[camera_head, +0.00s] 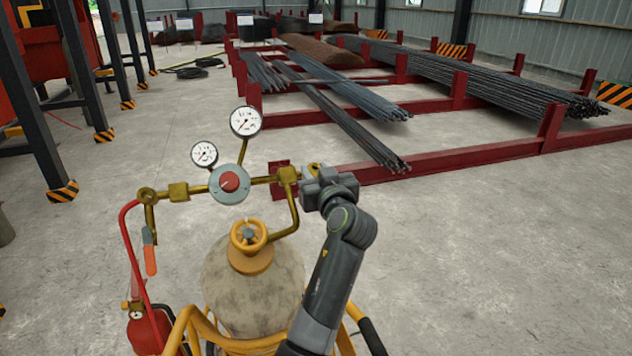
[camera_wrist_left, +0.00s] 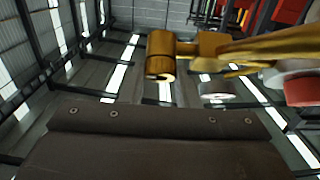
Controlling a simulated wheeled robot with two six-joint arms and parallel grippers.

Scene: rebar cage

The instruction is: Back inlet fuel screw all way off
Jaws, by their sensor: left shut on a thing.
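The brass regulator assembly (camera_head: 178,192) stands above the fuel cylinder (camera_head: 254,290), with a red centre knob (camera_head: 229,181) and two dial gauges. My left gripper (camera_head: 316,182) is at the right end of the assembly, beside the brass inlet block (camera_head: 288,175). It is shut on what appears to be the inlet fuel screw (camera_head: 314,167); only a small yellow part shows, and the jaws hide the rest. I cannot tell how far the screw is out. In the left wrist view, a brass fitting (camera_wrist_left: 160,56) and a red knob (camera_wrist_left: 302,88) show above a dark plate. My right gripper is not in view.
A red hose (camera_head: 127,245) and a red extinguisher (camera_head: 148,330) are at the left. Red racks with rebar (camera_head: 345,110) stand behind. The floor at the right is clear.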

